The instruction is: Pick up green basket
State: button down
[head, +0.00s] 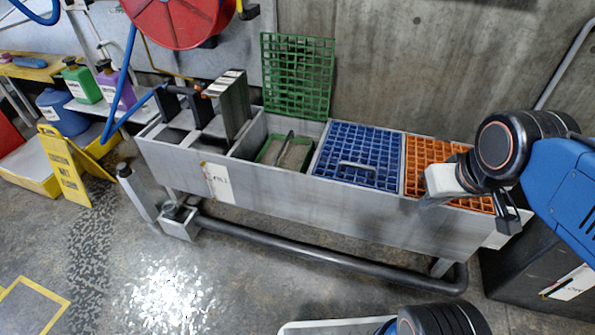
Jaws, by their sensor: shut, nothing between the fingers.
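A green-rimmed basket (284,153) sits down inside an uncovered compartment of the long grey metal trough (225,182). A dark handle stands up across its middle, and its inside looks greyish brown. A green grid (297,76) leans upright against the wall behind that compartment. My gripper (508,214) is at the right end of the trough, over and in front of the orange grid. It is shut and empty, well to the right of the basket. My wrist hides part of the orange grid.
A blue grid (358,156) with a handle and an orange grid (425,158) cover the compartments to the basket's right. Grey upright panels (229,102) stand left of it. A red reel (180,20) hangs above. A yellow floor sign (64,166) stands at the left. Front floor is mostly clear.

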aim_at(290, 152)
jog(key=i+j+u, duration=0.45)
jog(key=i+j, duration=0.45)
jog(key=j, duration=0.15)
